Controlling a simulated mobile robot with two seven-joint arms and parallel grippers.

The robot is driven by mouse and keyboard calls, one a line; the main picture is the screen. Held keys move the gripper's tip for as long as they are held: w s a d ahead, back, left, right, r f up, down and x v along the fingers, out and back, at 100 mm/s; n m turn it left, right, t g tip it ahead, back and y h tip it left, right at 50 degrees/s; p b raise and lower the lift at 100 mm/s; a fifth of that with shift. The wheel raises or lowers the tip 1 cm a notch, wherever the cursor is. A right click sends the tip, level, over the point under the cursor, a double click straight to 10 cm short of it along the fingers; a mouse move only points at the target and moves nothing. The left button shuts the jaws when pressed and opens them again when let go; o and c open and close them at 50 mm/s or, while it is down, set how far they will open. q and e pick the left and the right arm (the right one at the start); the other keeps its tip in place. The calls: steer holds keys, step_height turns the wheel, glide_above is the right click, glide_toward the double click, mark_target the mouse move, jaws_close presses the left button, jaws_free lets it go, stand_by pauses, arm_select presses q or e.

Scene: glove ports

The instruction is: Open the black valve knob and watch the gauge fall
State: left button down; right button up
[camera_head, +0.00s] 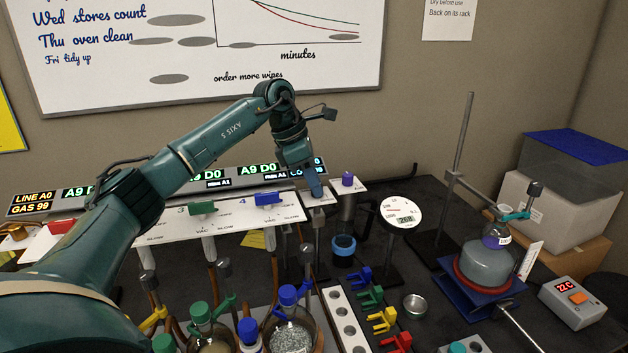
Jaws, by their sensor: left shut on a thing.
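My left gripper (316,190) points down at a small white plate at the right end of the valve panel (165,228). It is shut on the black valve knob there, which the fingers hide, so its turn angle cannot be told. The round white gauge (400,211) stands to the right of the gripper, with a dial needle and a small dark digital readout that looks like 268. My right gripper is not in view.
Green (202,208) and blue (268,199) handles sit on the panel left of my gripper. Flasks with clips (290,335) stand in front. A flask on a blue stand (485,265) is at right.

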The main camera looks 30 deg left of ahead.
arm_select(q)
steer(key=shift+w+r+m+g+h, duration=0.1)
steer(key=shift+m+g+h, duration=0.25)
steer(key=shift+m, duration=0.75)
steer(key=shift+w+m+g+h, duration=0.15)
steer(key=shift+m+g, duration=0.3)
steer(key=shift+m, duration=0.65)
steer(key=shift+s, duration=0.1)
steer(key=c, duration=1.2)
jaws_free()
